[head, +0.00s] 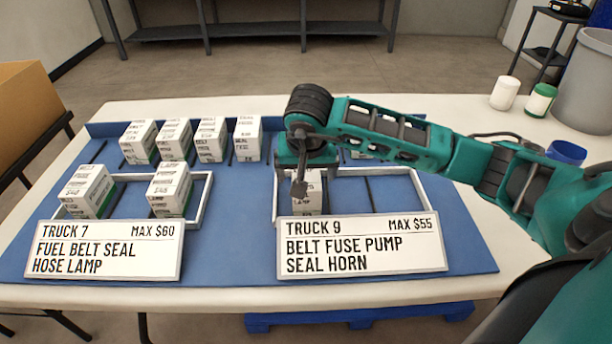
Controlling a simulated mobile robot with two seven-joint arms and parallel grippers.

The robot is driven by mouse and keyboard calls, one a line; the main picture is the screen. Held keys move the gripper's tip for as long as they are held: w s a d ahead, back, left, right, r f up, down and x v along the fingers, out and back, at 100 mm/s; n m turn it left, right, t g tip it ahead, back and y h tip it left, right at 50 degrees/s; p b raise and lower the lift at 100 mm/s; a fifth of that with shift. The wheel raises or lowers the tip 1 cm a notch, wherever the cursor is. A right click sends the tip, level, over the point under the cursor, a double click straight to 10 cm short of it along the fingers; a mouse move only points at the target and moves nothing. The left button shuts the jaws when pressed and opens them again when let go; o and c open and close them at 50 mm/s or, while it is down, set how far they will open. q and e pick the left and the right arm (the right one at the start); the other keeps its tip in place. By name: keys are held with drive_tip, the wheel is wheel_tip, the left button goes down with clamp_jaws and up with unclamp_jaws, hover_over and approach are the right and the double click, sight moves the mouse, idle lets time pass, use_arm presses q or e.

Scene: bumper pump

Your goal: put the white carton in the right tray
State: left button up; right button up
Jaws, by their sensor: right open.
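The right tray (424,192) is a white-rimmed frame behind the TRUCK 9 sign, with a dark divider inside. A white carton (313,200) stands in its left compartment, partly hidden by my gripper and the sign. My right gripper (301,184) is open and points down at this carton's top; I cannot tell whether they touch. Several similar white cartons (211,139) stand in a row at the back of the blue mat. Another one behind my right arm is mostly hidden. My left gripper is not in view.
The left tray (205,196) holds two white cartons (89,190) behind the TRUCK 7 sign (107,250). The TRUCK 9 sign (361,246) stands before the right tray. A white cup (505,93), a green-and-white container (540,100) and a blue cup (566,152) stand at the right.

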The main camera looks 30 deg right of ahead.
drive_tip(key=v, duration=0.6)
drive_tip(key=shift+r+p, duration=0.35)
drive_tip(key=shift+s+a+r, duration=0.15)
drive_tip(key=shift+s+r, duration=0.1)
drive_tip(key=shift+r, duration=0.2)
